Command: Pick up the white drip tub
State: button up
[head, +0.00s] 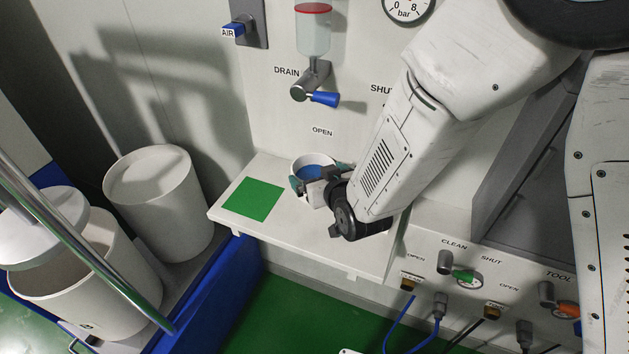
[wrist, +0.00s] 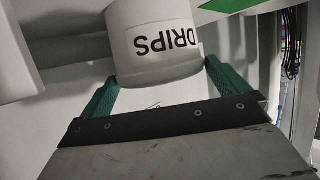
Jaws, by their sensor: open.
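The white drip tub (head: 312,160) stands on a white shelf (head: 300,232) against the wall, below the drain valve, with blue showing inside it. In the wrist view the tub (wrist: 150,22) fills the top middle, its dark DRIPS lettering upside down. My gripper (head: 318,184) is at the tub's near side. Its green fingers are open, one on each side of the tub's lower part in the wrist view (wrist: 160,82). I cannot tell whether either finger touches the tub. The arm and gripper hide part of the tub's near side and the shelf's right end.
A green square (head: 252,199) lies on the shelf left of the tub. Above are the drain valve with a blue handle (head: 323,99) and a clear red-topped bowl (head: 313,32). White drums (head: 158,200) stand at left. Knobs and hoses (head: 400,322) are at lower right.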

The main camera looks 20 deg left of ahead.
jog(key=shift+w+a+f, duration=0.2)
jog(key=shift+w+a, duration=0.2)
jog(key=shift+w, duration=0.15)
jog(key=c, duration=0.9)
